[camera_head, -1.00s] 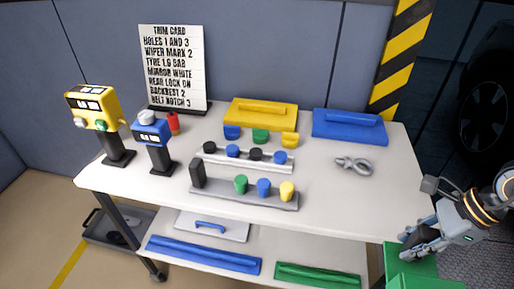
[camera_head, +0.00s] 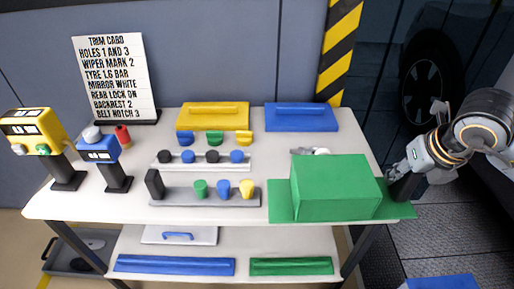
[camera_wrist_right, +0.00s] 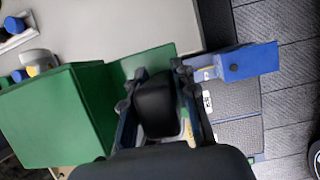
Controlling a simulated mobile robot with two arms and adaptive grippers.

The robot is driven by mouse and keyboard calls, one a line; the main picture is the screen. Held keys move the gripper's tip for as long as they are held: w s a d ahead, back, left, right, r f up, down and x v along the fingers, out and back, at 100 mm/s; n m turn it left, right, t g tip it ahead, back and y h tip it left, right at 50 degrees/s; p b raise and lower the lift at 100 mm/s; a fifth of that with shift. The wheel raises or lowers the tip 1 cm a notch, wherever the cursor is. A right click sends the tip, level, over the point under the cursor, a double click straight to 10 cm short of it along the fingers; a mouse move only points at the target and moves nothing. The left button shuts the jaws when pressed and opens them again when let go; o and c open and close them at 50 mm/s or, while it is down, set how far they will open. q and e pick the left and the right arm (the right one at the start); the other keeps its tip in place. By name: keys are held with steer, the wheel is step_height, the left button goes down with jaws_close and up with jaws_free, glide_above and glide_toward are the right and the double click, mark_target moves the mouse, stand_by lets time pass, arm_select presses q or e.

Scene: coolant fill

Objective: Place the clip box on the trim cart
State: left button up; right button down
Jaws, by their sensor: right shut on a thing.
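The clip box appears to be the green box (camera_head: 335,187) on a wider green base, with a dark upright grip (camera_head: 403,187) at its right end. It covers the front right part of the trim cart's white top (camera_head: 90,205) in the head view; I cannot tell whether it touches the top. My right gripper (camera_head: 396,177) is shut on the dark grip, at the cart's right edge. In the right wrist view the green box (camera_wrist_right: 50,115) is at the left, and the gripper's fingers (camera_wrist_right: 157,105) close around the black grip. My left gripper is not in view.
Pliers (camera_head: 305,151) are partly hidden behind the box. Left of it are a rail with coloured knobs (camera_head: 215,196), yellow (camera_head: 212,116) and blue (camera_head: 300,117) cases, a text board and two stands. A blue object (camera_head: 442,283) is low at the right.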

steer(key=w+f+p, duration=0.1)
steer(key=w+f, duration=0.2)
steer(key=w, duration=0.1)
steer(key=w+f+p, duration=0.1)
steer(key=w+f, duration=0.2)
steer(key=w, duration=0.2)
steer(key=w+d+f+p, duration=0.1)
steer(key=w+f+p, duration=0.1)
steer(key=w+f, duration=0.1)
steer(key=shift+w+d, duration=0.1)
steer(key=shift+w, duration=0.55)
steer(key=shift+w+f, duration=0.15)
steer(key=shift+f, duration=0.1)
step_height(320, 180, down, 3)
steer(key=shift+w+p, duration=0.15)
steer(key=shift+p, duration=0.65)
steer(key=shift+f, duration=0.25)
steer(key=c, duration=1.1)
jaws_free()
steer(key=shift+o, duration=0.2)
